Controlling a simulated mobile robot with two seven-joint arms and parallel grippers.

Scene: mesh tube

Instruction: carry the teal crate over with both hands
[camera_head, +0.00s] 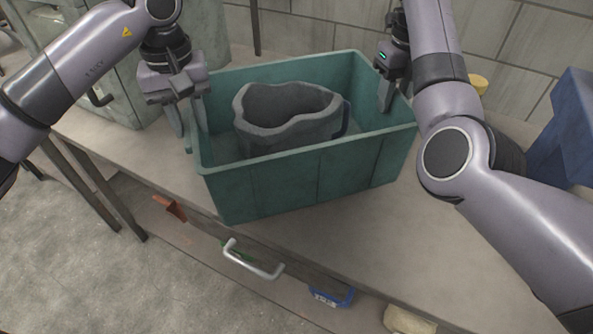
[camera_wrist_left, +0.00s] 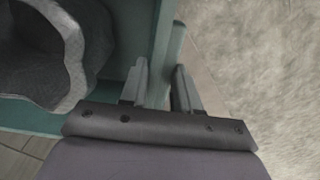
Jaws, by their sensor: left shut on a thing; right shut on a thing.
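The teal crate (camera_head: 300,185) sits on or just above the bench top; I cannot tell if it touches. It holds a grey, wavy-rimmed vessel (camera_head: 285,130), which also shows in the left wrist view (camera_wrist_left: 75,75). My left gripper (camera_head: 188,118) is shut on the crate's left side wall, one finger inside and one outside. In the left wrist view the left fingers (camera_wrist_left: 160,88) straddle the teal rim (camera_wrist_left: 172,55). My right gripper (camera_head: 385,95) is at the crate's right side wall, one finger visible inside; its other finger is hidden.
The bench top (camera_head: 440,235) is clear to the right and in front of the crate. A blue bin (camera_head: 565,130) stands at the right, and a yellow object (camera_head: 478,83) at the back right. A grey-green cabinet (camera_head: 110,75) is at the left.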

